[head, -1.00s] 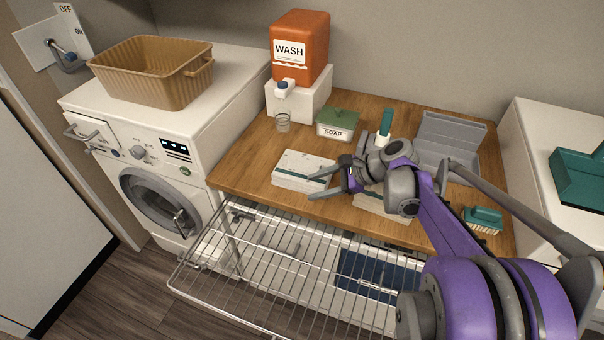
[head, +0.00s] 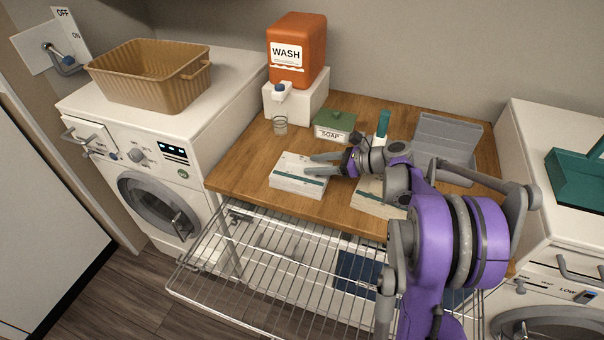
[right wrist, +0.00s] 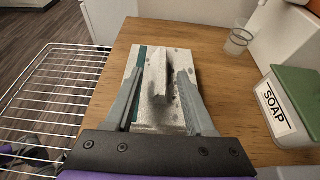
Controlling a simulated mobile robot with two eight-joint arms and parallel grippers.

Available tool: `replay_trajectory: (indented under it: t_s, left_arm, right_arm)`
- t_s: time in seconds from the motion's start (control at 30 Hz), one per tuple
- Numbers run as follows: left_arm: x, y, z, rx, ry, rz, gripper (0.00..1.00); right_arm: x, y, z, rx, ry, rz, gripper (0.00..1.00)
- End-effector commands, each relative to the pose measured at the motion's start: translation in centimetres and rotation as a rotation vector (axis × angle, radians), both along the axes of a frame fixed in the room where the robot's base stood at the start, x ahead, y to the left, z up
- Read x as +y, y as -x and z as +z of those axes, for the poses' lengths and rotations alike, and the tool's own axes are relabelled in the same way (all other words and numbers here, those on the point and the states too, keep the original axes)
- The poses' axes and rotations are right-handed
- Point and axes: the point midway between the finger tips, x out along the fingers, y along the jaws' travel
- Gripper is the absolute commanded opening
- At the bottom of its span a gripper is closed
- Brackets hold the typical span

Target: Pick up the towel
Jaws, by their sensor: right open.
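A white folded towel (head: 296,182) with a teal stripe lies flat on the wooden counter, near its front edge. My right gripper (head: 310,166) is open, with its fingers over the towel's right part and pointing left. In the right wrist view the towel (right wrist: 163,113) lies between and beneath the two open fingers (right wrist: 163,76). I cannot tell whether the fingertips touch it. My left gripper is not in view.
Another pale folded cloth (head: 372,200) lies partly under my right arm. A soap box (head: 333,126), a glass (head: 280,125), an orange wash dispenser (head: 298,50) and a grey open box (head: 447,140) stand behind. A pulled-out wire rack (head: 260,262) juts out below.

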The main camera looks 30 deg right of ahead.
Motion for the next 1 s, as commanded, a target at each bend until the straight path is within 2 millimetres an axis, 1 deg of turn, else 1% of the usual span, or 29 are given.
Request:
replay_trajectory:
  t_s: [0.03,0.1,0.2,0.4,0.43,0.57,0.6,0.67,0.7,0.73,1.0]
  left_arm:
    - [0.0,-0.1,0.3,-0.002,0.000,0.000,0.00]
    - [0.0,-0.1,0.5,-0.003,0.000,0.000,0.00]
    - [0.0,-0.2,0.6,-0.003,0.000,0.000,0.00]
    - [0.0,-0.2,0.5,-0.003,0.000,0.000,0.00]
    - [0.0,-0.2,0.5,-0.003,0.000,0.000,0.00]
    - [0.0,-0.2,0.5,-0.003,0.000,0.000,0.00]
    - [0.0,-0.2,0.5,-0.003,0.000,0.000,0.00]
    - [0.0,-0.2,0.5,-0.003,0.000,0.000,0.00]
    - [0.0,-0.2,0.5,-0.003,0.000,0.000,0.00]
    - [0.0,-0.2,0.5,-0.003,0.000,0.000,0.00]
    - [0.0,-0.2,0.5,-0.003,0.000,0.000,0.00]
  right_arm:
    - [0.5,-0.7,-0.2,-0.001,0.000,0.003,0.55]
    - [1.2,-1.5,-0.6,-0.001,0.000,0.004,0.55]
    - [1.9,-2.3,-1.1,0.000,0.000,0.001,0.55]
    - [1.9,-2.4,-1.2,0.000,0.000,0.000,0.55]
    - [1.9,-2.4,-1.2,0.000,0.000,0.000,0.53]
    - [1.9,-2.3,-1.2,0.000,0.000,0.000,0.30]
    - [1.9,-2.3,-1.2,0.000,0.000,0.000,0.23]
    - [1.9,-2.3,-1.2,0.000,0.000,0.000,0.12]
    - [1.9,-2.3,-1.2,0.000,0.000,0.000,0.05]
    - [1.9,-2.3,-1.2,0.000,0.000,0.000,0.00]
    - [1.9,-2.3,-1.2,0.000,0.000,0.000,0.00]
